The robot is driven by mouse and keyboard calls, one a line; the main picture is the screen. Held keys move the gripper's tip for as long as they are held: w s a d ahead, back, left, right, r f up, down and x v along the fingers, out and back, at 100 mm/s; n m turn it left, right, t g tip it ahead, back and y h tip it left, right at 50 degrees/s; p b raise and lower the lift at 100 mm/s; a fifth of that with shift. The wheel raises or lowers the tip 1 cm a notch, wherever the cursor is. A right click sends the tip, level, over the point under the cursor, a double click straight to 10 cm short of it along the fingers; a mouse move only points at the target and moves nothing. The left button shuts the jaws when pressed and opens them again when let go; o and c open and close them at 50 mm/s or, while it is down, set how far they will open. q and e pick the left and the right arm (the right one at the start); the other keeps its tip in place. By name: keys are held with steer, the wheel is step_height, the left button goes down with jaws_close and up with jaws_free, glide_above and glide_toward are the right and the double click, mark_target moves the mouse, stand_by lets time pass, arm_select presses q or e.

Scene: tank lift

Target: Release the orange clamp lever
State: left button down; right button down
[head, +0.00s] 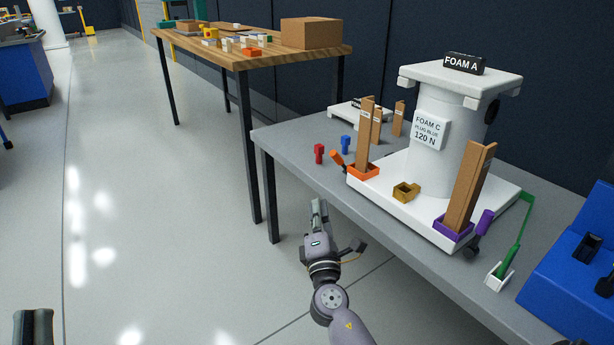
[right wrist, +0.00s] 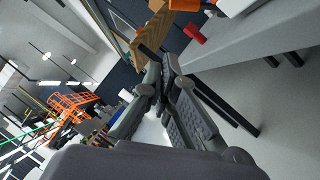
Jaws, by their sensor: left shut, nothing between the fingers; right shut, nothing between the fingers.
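The orange clamp lever (head: 338,158) sticks up at a tilt from the left side of the orange clamp (head: 364,172), on the left corner of the white tank base (head: 400,205). A brown upright post (head: 365,135) stands in that clamp. My right gripper (head: 319,206) is shut and empty, in front of the table edge, below and apart from the lever. Its fingers (right wrist: 160,85) also show in the right wrist view, with an orange piece (right wrist: 184,5) at the top edge. My left gripper (head: 33,325) is shut at the bottom left corner, partly cut off and far from the clamp.
A red peg (head: 319,153) and a blue peg (head: 345,144) stand on the grey table (head: 300,138) near the lever. A purple clamp (head: 453,229) holds another post. Floor at left is clear.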

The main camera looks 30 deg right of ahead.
mark_target(341, 161)
steer(key=shift+w+d, duration=0.1)
